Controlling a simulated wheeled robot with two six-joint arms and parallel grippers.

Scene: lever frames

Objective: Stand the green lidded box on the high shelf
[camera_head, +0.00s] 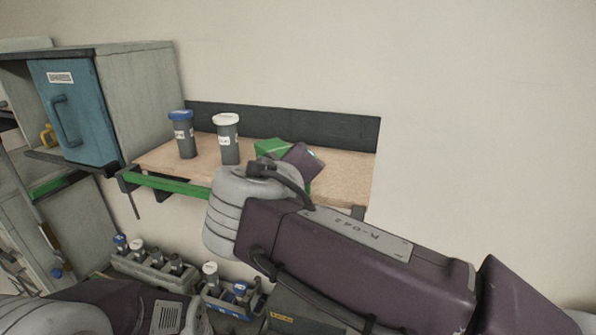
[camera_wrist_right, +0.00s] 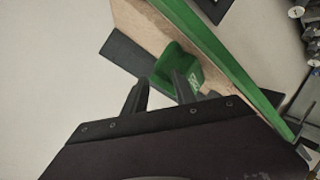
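The green lidded box (camera_head: 270,147) is on the wooden high shelf (camera_head: 345,178), toward its right part. My right arm and gripper cover part of the box in the head view. In the right wrist view the green box (camera_wrist_right: 176,62) is at the fingertips of my right gripper (camera_wrist_right: 158,78). The fingers are apart; one overlaps the box and the other is to its left, with a gap. Whether a finger touches the box I cannot tell. My left gripper is out of view; only part of my left arm shows at the lower left.
A blue-capped container (camera_head: 182,136) and a white-capped container (camera_head: 228,140) stand on the shelf left of the box. A green strip (camera_head: 165,187) runs along the shelf front. A blue-doored cabinet (camera_head: 75,110) is at left. Racks of containers (camera_head: 155,268) sit below.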

